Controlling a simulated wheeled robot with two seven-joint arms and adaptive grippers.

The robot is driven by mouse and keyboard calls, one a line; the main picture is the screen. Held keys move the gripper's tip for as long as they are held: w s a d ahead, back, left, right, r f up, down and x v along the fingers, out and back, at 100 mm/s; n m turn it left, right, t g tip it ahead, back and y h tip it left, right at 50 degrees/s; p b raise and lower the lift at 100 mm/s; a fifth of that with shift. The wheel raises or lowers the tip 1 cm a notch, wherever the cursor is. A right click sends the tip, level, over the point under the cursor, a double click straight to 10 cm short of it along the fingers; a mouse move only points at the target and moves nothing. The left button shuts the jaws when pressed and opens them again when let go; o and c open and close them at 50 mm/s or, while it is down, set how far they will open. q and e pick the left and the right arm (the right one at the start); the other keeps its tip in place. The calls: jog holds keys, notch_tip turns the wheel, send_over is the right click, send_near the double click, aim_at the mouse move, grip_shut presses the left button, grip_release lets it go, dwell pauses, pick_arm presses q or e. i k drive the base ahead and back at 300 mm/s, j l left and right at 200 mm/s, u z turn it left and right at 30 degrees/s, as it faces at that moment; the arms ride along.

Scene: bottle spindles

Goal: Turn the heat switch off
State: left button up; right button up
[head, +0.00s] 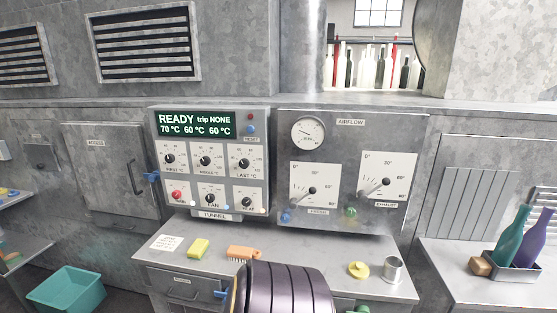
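The heat switch (247,203) is a small dark rotary knob at the bottom right of the control panel (213,217) marked TUNNEL. Its exact pointer direction is too small to read. A small pale lamp (262,211) sits at its lower right. The fan switch (210,200) is to its left, and a red knob (176,195) is at the far left of that row. The display (196,125) reads READY, trip NONE, 70 °C, 60 °C, 60 °C. Neither of my grippers shows in the head view, and nothing touches the switch.
An airflow panel (352,132) with a gauge and two dials stands to the right. The bench (322,257) below carries a yellow sponge (198,248), an orange brush (243,253), a yellow disc (358,269) and a metal cup (393,269). The space before the switch looks clear.

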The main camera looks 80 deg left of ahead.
aim_at(246, 202)
jog(key=u, duration=3.4)
